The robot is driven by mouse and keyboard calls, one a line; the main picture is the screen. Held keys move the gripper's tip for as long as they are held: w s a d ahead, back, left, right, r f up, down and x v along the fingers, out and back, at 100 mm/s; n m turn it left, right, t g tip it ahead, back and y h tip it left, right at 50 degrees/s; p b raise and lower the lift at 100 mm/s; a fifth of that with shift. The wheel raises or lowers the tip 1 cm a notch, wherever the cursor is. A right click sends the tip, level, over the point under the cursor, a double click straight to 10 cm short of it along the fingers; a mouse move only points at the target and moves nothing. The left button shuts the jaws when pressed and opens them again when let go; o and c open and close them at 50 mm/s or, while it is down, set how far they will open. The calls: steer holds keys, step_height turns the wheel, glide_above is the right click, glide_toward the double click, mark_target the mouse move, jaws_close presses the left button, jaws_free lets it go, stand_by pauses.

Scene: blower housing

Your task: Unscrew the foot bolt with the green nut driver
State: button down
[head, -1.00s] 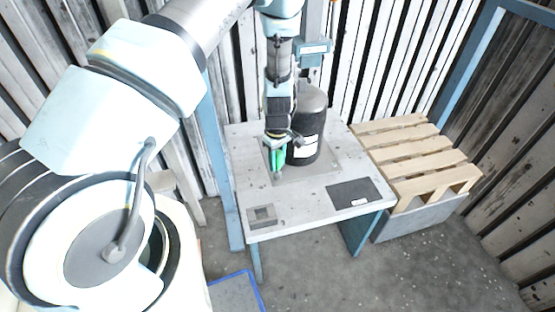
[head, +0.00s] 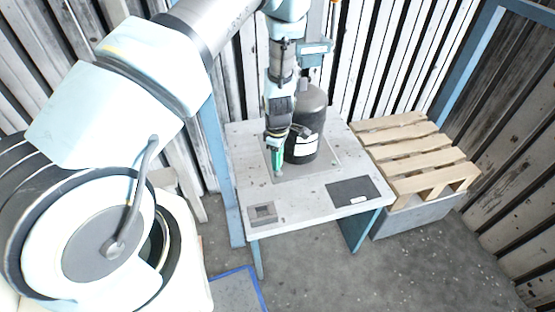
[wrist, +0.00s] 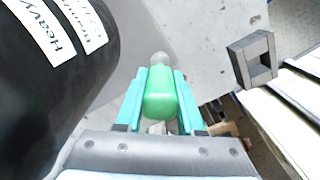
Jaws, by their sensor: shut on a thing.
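The green nut driver (wrist: 161,95) is between the teal fingers of my gripper (wrist: 160,88) in the wrist view. My gripper is shut on its handle. A pale rounded end (wrist: 160,58) shows beyond the handle. In the head view my gripper (head: 277,160) is low over the table, at the left side of the dark blower housing (head: 306,130), with the driver pointing down. The housing stands upright and fills the left of the wrist view with its white labels. The foot bolt cannot be made out; it may be hidden under the driver.
The grey table (head: 300,200) has a small grey block-shaped holder (head: 262,213) at its front left and a dark mat (head: 350,192) at its front right. The holder also shows in the wrist view (wrist: 254,60). A wooden pallet (head: 420,160) lies to the right.

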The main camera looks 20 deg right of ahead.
steer(key=shift+r, duration=0.1)
steer(key=shift+r+p, duration=3.15)
steer(key=shift+r, duration=0.9)
steer(key=shift+f, duration=0.1)
